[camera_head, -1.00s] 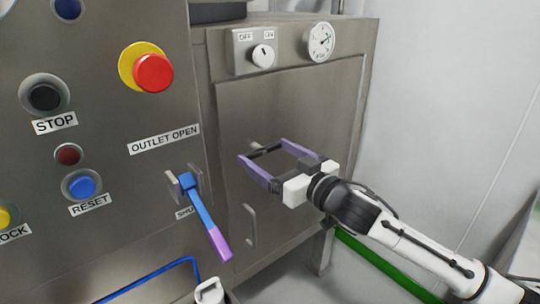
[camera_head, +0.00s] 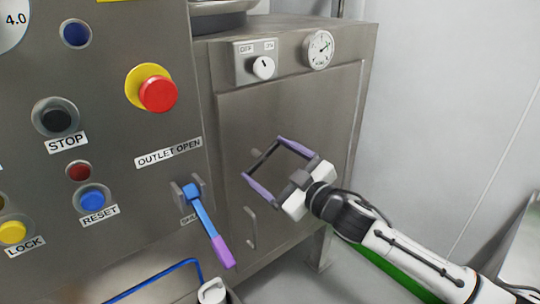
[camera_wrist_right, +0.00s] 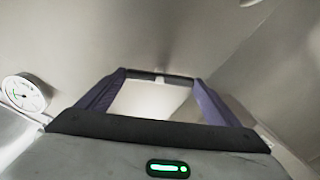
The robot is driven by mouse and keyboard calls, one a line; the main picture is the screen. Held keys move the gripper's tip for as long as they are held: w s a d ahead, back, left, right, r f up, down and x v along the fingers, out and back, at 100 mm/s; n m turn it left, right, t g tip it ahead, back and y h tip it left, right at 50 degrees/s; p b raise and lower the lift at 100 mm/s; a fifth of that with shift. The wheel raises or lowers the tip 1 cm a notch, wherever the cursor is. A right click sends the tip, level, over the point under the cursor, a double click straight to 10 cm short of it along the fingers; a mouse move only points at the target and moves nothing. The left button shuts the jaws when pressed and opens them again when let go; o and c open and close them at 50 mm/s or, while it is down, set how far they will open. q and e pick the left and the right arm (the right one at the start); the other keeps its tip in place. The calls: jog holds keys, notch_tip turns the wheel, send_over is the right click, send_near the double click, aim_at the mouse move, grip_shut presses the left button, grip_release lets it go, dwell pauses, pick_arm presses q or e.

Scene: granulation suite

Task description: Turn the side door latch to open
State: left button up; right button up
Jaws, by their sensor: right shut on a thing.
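The side door (camera_head: 310,108) is a grey metal panel on the side of the machine, and it looks closed. Its latch (camera_head: 263,157) shows as a dark bar spanning my right gripper's fingertips, tilted up to the right, with a small pale stub beside it. My right gripper (camera_head: 264,158) has purple fingers set wide apart and shut on the two ends of this bar. In the right wrist view the latch (camera_wrist_right: 160,76) lies across between the purple fingertips. My left gripper is not in view.
A vertical door handle (camera_head: 251,228) is below the latch. A blue lever with a purple grip (camera_head: 211,228) sticks out to the left. An OFF/ON knob (camera_head: 263,67) and a gauge (camera_head: 318,49) are above. A red emergency button (camera_head: 157,93) is on the left panel.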

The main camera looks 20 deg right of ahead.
jog(key=n+p, duration=0.2)
jog(key=n, duration=0.2)
jog(key=shift+n, duration=0.3)
jog(key=n+p, duration=0.1)
jog(key=n, duration=0.1)
jog(key=shift+n, duration=0.4)
jog(key=shift+n+p, duration=0.4)
jog(key=shift+n, duration=0.7)
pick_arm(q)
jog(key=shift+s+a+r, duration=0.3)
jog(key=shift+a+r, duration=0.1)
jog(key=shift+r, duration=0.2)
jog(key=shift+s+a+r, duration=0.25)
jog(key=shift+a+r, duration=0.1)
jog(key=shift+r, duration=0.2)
pick_arm(e)
jog(key=shift+f+n, duration=0.1)
jog(key=shift+n, duration=1.1)
pick_arm(q)
jog(key=shift+p, duration=0.3)
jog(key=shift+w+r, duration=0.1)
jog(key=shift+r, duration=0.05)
pick_arm(e)
jog(key=o, duration=0.9)
